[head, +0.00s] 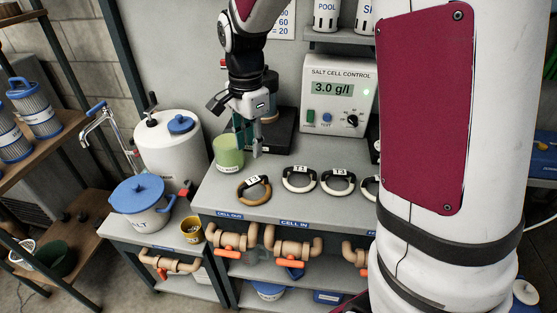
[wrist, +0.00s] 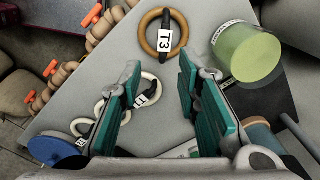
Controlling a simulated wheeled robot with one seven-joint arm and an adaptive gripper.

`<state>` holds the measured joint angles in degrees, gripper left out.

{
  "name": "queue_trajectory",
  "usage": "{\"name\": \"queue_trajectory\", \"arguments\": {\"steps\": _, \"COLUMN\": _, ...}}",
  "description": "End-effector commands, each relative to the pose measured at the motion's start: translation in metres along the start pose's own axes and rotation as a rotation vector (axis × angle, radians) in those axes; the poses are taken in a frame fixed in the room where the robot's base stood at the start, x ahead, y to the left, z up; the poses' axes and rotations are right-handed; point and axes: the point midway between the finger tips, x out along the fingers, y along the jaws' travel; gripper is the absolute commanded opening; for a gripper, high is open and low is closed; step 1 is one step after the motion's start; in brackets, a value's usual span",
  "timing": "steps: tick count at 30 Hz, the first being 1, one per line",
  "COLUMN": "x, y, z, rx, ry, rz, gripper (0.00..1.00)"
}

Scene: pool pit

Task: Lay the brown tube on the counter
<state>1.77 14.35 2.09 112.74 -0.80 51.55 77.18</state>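The brown tube (head: 240,193) is bent into a ring with a black-and-white T3 tag and lies flat on the grey counter (head: 217,185), near its front edge. The brown tube also shows in the wrist view (wrist: 149,34), just beyond my fingertips. My gripper (head: 247,146) points down above the counter, behind the ring and beside the green cylinder. Nothing in view is held.
The pale green cylinder (head: 229,150) stands close to my gripper's left. White tag rings (head: 300,179) lie to the right. The salt cell control box (head: 338,92) stands behind them. Pipes with orange valve handles (head: 229,253) sit below the counter front. A blue-lidded tub (head: 143,200) stands left.

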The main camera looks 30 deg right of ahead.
Motion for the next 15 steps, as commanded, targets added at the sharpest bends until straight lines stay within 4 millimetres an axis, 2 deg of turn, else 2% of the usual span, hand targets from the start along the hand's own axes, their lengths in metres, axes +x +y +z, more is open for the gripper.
{"name": "queue_trajectory", "arguments": {"steps": 1, "x": -0.014, "y": 0.009, "z": 0.002, "rx": -0.051, "ry": 0.008, "rz": -0.021, "gripper": 0.3}}
{"name": "queue_trajectory", "arguments": {"steps": 6, "x": -0.061, "y": 0.055, "z": 0.012, "rx": -0.322, "ry": 0.047, "rz": -0.09, "gripper": 0.3}}
{"name": "queue_trajectory", "arguments": {"steps": 10, "x": -0.087, "y": 0.096, "z": 0.021, "rx": -0.544, "ry": 0.091, "rz": -0.138, "gripper": 0.3}}
{"name": "queue_trajectory", "arguments": {"steps": 15, "x": -0.108, "y": 0.149, "z": 0.033, "rx": -0.832, "ry": 0.164, "rz": -0.191, "gripper": 0.3}}
